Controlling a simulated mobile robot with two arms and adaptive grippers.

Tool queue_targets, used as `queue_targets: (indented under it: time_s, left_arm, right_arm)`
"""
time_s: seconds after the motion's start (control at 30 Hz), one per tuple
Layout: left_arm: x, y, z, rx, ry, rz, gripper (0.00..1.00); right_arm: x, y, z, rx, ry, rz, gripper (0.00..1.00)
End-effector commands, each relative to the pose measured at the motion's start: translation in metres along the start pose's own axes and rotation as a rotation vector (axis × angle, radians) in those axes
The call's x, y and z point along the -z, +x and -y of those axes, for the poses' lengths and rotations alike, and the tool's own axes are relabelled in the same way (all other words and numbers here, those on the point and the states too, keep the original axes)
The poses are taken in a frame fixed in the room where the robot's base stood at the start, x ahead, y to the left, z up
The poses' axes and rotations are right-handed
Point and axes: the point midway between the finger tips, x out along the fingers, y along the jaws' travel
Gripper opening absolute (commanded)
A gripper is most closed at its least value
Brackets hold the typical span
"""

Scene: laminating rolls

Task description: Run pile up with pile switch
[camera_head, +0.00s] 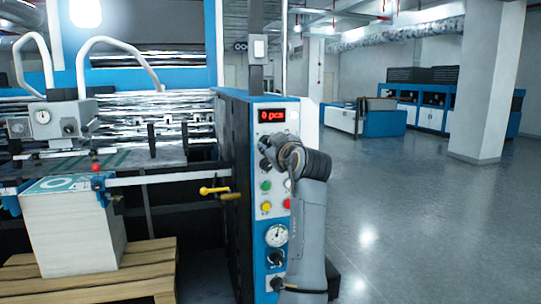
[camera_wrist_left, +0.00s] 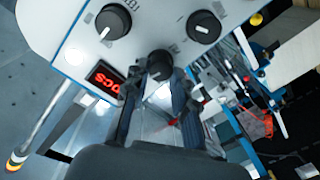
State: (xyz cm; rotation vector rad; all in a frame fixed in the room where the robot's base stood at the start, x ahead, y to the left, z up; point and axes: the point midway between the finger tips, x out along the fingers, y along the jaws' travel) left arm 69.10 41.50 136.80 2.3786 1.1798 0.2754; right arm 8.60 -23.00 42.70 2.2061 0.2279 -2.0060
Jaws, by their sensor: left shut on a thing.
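The blue-edged control panel (camera_head: 259,190) of the machine stands at the centre of the head view, with a red display (camera_head: 272,115) reading "0 pcs". My left gripper (camera_head: 272,154) is up against the panel's upper part, just below the display. In the left wrist view my left gripper (camera_wrist_left: 160,80) is shut on a black knob (camera_wrist_left: 160,64) beside the display (camera_wrist_left: 105,82). I cannot read the knob's label. The pile (camera_head: 72,235), a tall white paper stack with a teal printed top sheet, stands on a wooden pallet (camera_head: 140,262) at the lower left. My right gripper is not in view.
Two more black knobs show on the panel in the left wrist view, an upper-left knob (camera_wrist_left: 113,22) and an upper-right knob (camera_wrist_left: 203,26). Coloured buttons and a round gauge (camera_head: 276,235) lie below my gripper. A yellow handle (camera_head: 214,190) sticks out left. Open floor (camera_head: 400,220) lies right.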

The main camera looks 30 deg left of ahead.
Motion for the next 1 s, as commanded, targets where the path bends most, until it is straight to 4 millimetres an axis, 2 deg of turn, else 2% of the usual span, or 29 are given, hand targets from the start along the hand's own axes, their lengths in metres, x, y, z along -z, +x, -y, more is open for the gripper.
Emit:
queue_targets:
  time_s: [0.1,0.4,1.0]
  left_arm:
    - [-0.001,0.000,0.001,-0.002,-0.084,0.003,0.00]
    - [0.001,0.000,0.000,-0.002,-0.227,0.010,0.00]
    - [0.003,0.000,-0.001,-0.004,-0.272,0.012,0.00]
  right_arm:
    - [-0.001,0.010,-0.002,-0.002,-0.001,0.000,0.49]
    - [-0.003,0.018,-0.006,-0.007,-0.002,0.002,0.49]
    - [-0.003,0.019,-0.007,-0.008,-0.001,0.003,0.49]
